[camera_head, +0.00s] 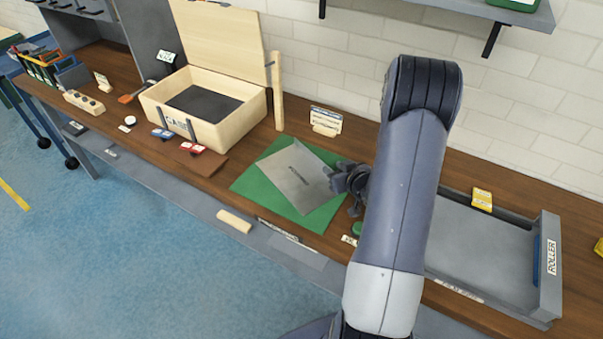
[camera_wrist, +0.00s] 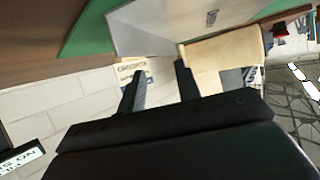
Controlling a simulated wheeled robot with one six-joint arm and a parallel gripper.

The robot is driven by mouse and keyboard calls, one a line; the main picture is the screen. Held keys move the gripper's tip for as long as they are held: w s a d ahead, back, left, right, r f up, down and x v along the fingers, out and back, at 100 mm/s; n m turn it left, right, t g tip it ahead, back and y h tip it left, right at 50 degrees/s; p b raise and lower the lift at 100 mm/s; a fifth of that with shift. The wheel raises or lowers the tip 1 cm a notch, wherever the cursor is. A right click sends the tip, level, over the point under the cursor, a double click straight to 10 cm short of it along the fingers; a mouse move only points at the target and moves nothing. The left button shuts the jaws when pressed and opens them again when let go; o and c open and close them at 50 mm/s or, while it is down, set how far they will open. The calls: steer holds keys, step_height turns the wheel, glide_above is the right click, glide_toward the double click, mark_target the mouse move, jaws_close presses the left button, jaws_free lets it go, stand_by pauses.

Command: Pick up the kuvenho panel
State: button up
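A flat grey panel (camera_head: 293,177) with small dark lettering lies tilted in outline across a green mat (camera_head: 250,187) on the wooden bench; I take it as the kuvenho panel, though the lettering is too small to read. My gripper (camera_head: 345,180) is at the panel's right edge in the head view; I cannot tell whether they touch. In the wrist view the grey panel (camera_wrist: 165,32) shows beyond the fingers, at the top. My gripper's two fingers (camera_wrist: 159,70) stand apart with nothing held between them.
An open wooden box (camera_head: 200,132) stands to the left, with red and blue items before it. A small sign (camera_head: 325,121) stands behind the mat. A grey roller tray (camera_head: 480,262) is at the right. A brick wall and an overhead shelf (camera_head: 490,12) bound the back.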

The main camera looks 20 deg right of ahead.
mark_target(322, 162)
steer(key=shift+x, duration=0.8)
steer(key=x, duration=0.1)
steer(key=p+x, duration=0.1)
steer(key=x, duration=0.1)
steer(key=shift+w+a+p, duration=0.25)
steer(key=shift+w+p, duration=0.05)
steer(key=shift+w, duration=0.05)
steer(key=shift+w+f, duration=0.35)
steer(key=shift+w, duration=0.3)
jaws_close()
